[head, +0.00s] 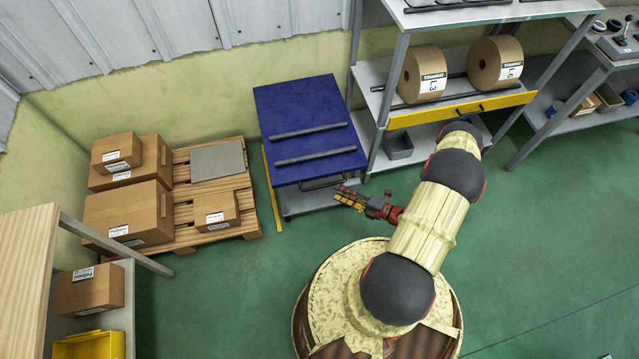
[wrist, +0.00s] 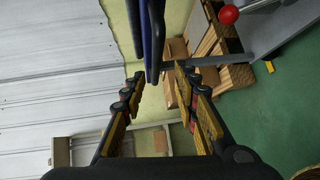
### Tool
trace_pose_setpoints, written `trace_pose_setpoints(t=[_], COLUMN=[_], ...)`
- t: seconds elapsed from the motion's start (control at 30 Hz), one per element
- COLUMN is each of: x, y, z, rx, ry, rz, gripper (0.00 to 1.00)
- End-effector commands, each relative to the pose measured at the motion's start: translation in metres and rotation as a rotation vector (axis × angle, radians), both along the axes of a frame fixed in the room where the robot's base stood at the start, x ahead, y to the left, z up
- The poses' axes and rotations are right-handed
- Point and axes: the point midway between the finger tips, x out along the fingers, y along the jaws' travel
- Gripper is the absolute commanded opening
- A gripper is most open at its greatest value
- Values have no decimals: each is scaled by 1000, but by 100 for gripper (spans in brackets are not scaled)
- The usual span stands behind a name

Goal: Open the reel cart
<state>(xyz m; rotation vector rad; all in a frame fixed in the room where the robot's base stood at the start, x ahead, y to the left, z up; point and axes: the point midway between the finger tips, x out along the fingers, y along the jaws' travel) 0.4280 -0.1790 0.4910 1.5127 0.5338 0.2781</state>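The reel cart (head: 312,110) stands against the back wall, with a blue top carrying two dark bars and a dark handle (head: 322,182) on its front edge. Its grey lower shelf (head: 308,203) shows below. My gripper (head: 342,194) is in front of the cart's front right corner, close to the handle. In the wrist view my gripper (wrist: 156,78) is open, with nothing seen between its yellow-padded fingers. The cart's blue and dark edge (wrist: 150,40) shows upright just beyond the fingertips. I cannot tell whether the gripper touches the handle.
A rack with paper reels (head: 424,73) and a yellow drawer front (head: 460,108) stands right of the cart. A pallet (head: 184,237) with cardboard boxes is at left. In the wrist view a red ball knob (wrist: 228,14) is at upper right. Green floor is clear in front.

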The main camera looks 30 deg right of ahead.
Motion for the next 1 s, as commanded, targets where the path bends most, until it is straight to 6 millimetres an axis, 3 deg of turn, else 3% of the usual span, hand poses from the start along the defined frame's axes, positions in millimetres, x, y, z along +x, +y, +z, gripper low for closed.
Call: trace_pose_setpoints(t=[0.27,0.7,1.0], x=[7,56,68], y=[3,31,38], z=[3,-6,-7], rx=[112,108,108], ry=[46,45,45], rz=[-24,-21,-24], gripper=[30,30,30])
